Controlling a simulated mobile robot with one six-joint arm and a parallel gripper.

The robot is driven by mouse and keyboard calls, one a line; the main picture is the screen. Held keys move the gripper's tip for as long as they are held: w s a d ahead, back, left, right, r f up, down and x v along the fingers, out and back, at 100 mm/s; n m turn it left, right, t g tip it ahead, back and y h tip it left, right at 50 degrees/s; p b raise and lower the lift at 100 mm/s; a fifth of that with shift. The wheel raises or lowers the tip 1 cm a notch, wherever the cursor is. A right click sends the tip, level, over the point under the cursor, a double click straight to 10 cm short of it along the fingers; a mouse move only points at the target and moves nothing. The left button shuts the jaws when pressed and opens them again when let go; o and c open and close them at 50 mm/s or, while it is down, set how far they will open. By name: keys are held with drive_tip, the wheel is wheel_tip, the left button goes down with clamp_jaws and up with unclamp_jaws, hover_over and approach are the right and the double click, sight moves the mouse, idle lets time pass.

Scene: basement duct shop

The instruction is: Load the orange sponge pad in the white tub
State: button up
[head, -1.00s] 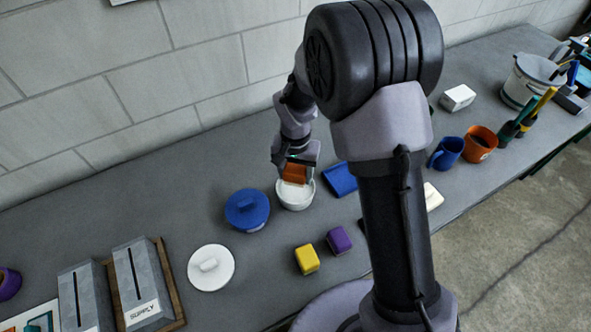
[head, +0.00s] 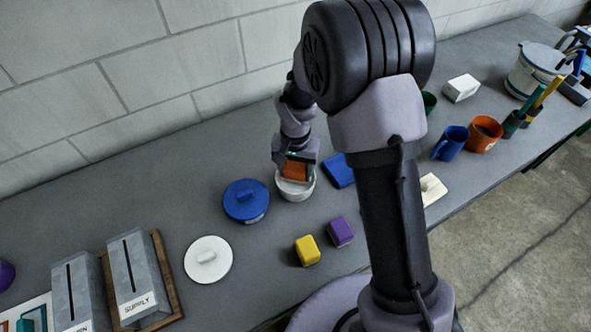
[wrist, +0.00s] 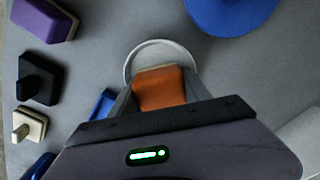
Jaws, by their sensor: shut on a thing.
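The orange sponge pad (head: 296,169) is held between the jaws of my gripper (head: 296,174), which is shut on it. The white tub (head: 296,190) stands on the grey bench right below, and the pad is over its opening. In the wrist view, the orange pad (wrist: 161,88) shows between the fingers with a pale edge at its far side, and the tub's rim (wrist: 160,43) curves around it. I cannot tell whether the pad's bottom is below the rim or touches the inside of the tub.
A blue lidded tub (head: 246,201) stands close left of the white tub, with a round white lid (head: 208,259) nearer. A blue block (head: 338,170) lies to the right. Yellow (head: 307,250) and purple (head: 340,232) blocks lie in front. The wall (head: 150,90) runs behind.

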sight(295, 166)
drive_tip(key=shift+s+f+b, duration=0.1)
drive_tip(key=shift+f+b, duration=0.45)
drive_tip(key=shift+f, duration=0.05)
idle(1.3)
drive_tip(key=shift+r, duration=0.15)
wheel_tip(295, 166, up, 7)
drive_tip(key=p, duration=0.5)
idle(0.5)
